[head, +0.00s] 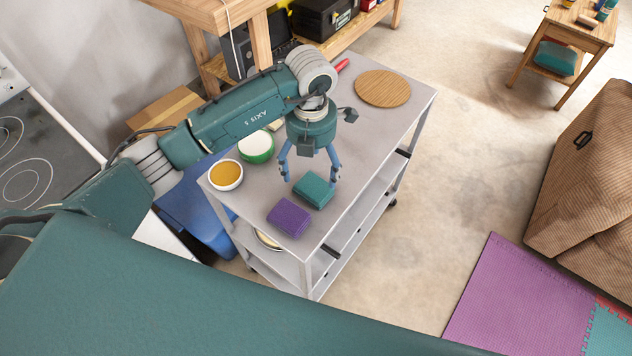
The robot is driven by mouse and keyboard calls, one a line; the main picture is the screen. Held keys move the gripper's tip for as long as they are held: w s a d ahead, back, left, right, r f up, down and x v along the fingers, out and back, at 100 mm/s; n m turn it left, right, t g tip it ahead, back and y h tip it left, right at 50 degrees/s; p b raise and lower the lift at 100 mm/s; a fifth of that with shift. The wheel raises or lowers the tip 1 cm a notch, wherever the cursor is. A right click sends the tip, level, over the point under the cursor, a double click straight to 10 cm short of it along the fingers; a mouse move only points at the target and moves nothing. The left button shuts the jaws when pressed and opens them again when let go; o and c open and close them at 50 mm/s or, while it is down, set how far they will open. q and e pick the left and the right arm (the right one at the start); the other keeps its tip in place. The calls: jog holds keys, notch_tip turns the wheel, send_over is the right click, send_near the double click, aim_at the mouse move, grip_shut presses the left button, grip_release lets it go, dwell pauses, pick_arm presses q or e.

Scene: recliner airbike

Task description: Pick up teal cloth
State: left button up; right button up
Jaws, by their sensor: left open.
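The teal cloth (314,190) lies folded on the top of the grey metal cart (352,138), near its front end. My left gripper (310,178) is open and points down over the cloth, with one finger on the left of it and the other by its right side. I cannot tell whether the fingers touch the cloth. A folded purple cloth (288,217) lies just in front of the teal one, at the cart's front edge. My right gripper is not in view.
A bowl with orange contents (226,174), a green bowl (257,147) and a round wooden board (383,88) stand on the cart. A wooden workbench (263,40) is behind. A brown recliner (585,175) is at right. Open floor lies right of the cart.

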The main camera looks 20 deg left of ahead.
aim_at(313, 186)
pick_arm(q)
notch_tip(313, 186, down, 2)
jog(key=shift+d+f+p, duration=0.1)
jog(key=shift+f+p, duration=0.5)
jog(key=shift+f, duration=0.05)
notch_tip(313, 186, down, 4)
jog(key=shift+s+d+r+p, duration=0.1)
jog(key=shift+r+p, duration=0.05)
jog(key=shift+p, duration=0.6)
jog(key=shift+f, duration=0.4)
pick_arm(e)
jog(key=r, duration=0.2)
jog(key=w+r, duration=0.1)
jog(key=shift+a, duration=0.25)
pick_arm(q)
jog(key=shift+c, duration=0.6)
jog(key=c, duration=1.1)
